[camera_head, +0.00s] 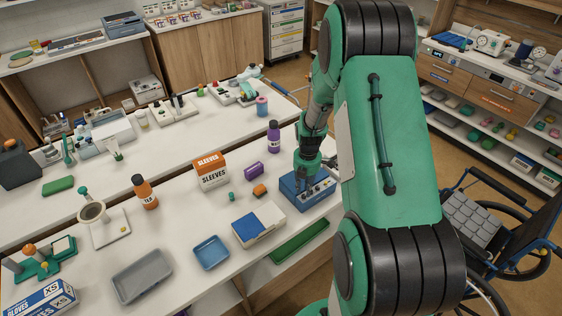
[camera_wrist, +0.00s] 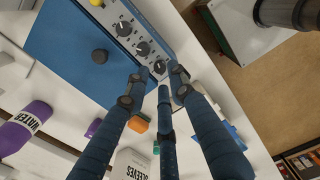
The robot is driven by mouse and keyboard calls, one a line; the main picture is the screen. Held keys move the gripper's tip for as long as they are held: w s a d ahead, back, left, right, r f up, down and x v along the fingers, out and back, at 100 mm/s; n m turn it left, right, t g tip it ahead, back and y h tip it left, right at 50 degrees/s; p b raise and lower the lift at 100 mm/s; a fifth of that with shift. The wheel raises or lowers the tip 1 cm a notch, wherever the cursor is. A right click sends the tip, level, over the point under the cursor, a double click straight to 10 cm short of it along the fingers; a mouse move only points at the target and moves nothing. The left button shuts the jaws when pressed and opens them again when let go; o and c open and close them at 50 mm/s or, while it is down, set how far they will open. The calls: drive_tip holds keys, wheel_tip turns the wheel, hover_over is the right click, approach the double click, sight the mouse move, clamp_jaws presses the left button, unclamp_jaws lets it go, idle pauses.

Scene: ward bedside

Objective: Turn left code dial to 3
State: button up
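A blue code box (camera_head: 296,192) with a light front panel stands near the table's front edge in the head view. In the wrist view the blue box (camera_wrist: 70,50) shows three black dials with white marks in a row. The left code dial (camera_wrist: 160,67) is at the end nearest the orange-and-white sleeves box. The middle dial (camera_wrist: 143,48) and the far dial (camera_wrist: 122,28) are clear of my fingers. My gripper (camera_wrist: 158,77) is open, its fingertips spread around the left dial. Contact cannot be told. In the head view my gripper (camera_head: 306,172) is over the box. The dial's number is unreadable.

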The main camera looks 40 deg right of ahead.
sight(304, 196)
wheel_tip(304, 196, up, 11)
drive_tip(key=s+a+r+m+t+b, duration=0.1)
drive_tip(key=a+r+m, duration=0.5)
drive_tip(key=m, duration=1)
drive_tip(key=s+a+r+m+t+h+b, duration=0.1)
drive_tip(key=a+r+m, duration=0.6)
drive_tip(key=m, duration=0.9)
drive_tip(key=shift+s+a+r, duration=0.2)
idle(1.0)
idle(0.5)
